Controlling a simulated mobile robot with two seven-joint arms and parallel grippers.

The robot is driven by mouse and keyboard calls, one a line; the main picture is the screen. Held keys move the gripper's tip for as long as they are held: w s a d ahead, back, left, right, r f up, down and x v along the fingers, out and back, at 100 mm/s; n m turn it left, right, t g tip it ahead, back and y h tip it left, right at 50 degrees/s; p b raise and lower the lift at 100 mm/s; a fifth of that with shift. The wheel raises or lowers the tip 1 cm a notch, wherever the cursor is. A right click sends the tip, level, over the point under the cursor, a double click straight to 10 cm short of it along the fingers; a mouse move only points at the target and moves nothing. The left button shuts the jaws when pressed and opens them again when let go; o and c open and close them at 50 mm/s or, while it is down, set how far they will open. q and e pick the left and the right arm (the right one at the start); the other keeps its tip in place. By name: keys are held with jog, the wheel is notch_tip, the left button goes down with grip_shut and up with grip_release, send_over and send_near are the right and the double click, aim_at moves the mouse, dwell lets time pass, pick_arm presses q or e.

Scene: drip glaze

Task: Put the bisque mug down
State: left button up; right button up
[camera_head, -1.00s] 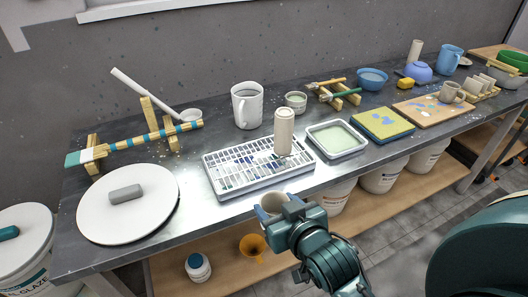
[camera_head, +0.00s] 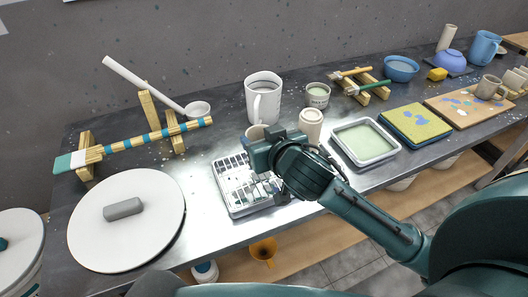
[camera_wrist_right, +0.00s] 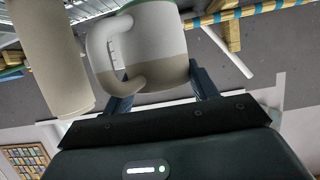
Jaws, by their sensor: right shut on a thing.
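In the right wrist view, turned upside down, the mug (camera_wrist_right: 155,45) sits between the two fingers (camera_wrist_right: 163,92). My left gripper is not in view.
A tall beige cylinder (camera_head: 312,121) stands close right of the gripper; it also shows in the right wrist view (camera_wrist_right: 50,55). A glaze tray (camera_head: 364,142) lies further right. A ladle and striped stick (camera_head: 130,142) rest on wooden stands at left, behind a round white lid (camera_head: 90,225).

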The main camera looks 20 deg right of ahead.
notch_tip(320, 180, down, 4)
jog(key=shift+r, duration=0.1)
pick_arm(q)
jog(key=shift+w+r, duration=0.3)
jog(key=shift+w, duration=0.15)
pick_arm(e)
jog(key=shift+f, duration=0.25)
jog(key=o, duration=1.4)
